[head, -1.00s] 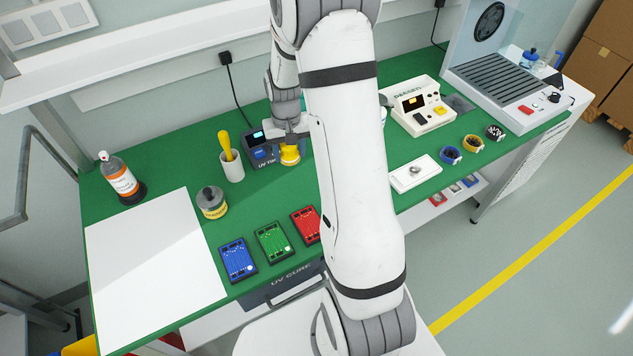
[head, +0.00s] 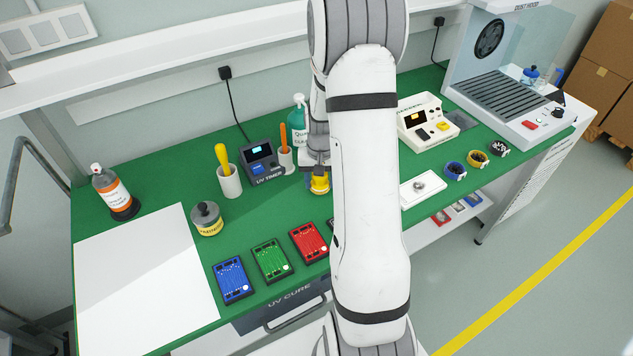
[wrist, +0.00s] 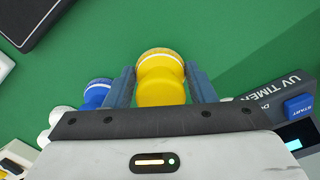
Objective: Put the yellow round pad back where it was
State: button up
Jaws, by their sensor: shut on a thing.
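The yellow round pad (wrist: 160,78) is between the two fingers of my gripper (wrist: 160,90) in the wrist view, with a pale band near its far end. In the head view the yellow pad (head: 319,186) shows just below my gripper (head: 318,170), beside my arm. I cannot tell whether it touches the green bench. A blue round pad (wrist: 97,94) of like shape is just left of the fingers in the wrist view, and a white one (wrist: 62,113) is farther left. My arm hides much of this area in the head view.
The UV timer (head: 262,162) and a white cup with an orange-handled tool (head: 286,160) stand close left of my gripper. Blue (head: 232,279), green (head: 271,260) and red (head: 309,243) boards lie in front. Green bench between the timer and boards is clear.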

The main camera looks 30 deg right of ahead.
jog(key=shift+f, duration=0.3)
jog(key=shift+f, duration=0.2)
jog(key=o, duration=1.1)
jog(key=shift+r, duration=0.1)
